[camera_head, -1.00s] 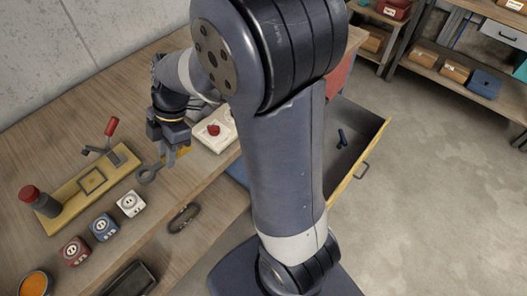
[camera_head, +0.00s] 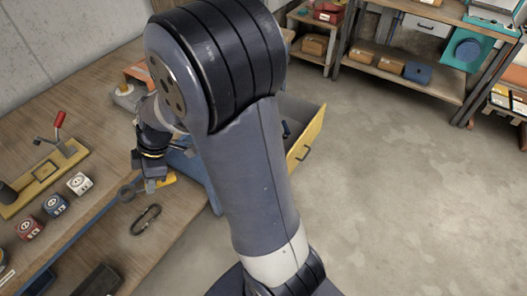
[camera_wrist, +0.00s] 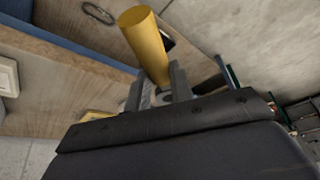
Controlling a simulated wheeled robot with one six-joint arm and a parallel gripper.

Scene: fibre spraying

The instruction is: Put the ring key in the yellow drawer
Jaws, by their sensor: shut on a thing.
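In the wrist view, a yellow cylindrical handle (camera_wrist: 147,42) rises from between the fingers (camera_wrist: 165,92). The yellow drawer (camera_head: 308,138) stands pulled open to the right, behind my arm, with a dark handle on its front. A dark blue item (camera_head: 286,128) lies in it. My arm hides much of the drawer.
A dark oval link (camera_head: 146,219) lies on the lower wooden surface near the gripper. Shelves (camera_head: 400,75) stand at the back right. The floor on the right is clear.

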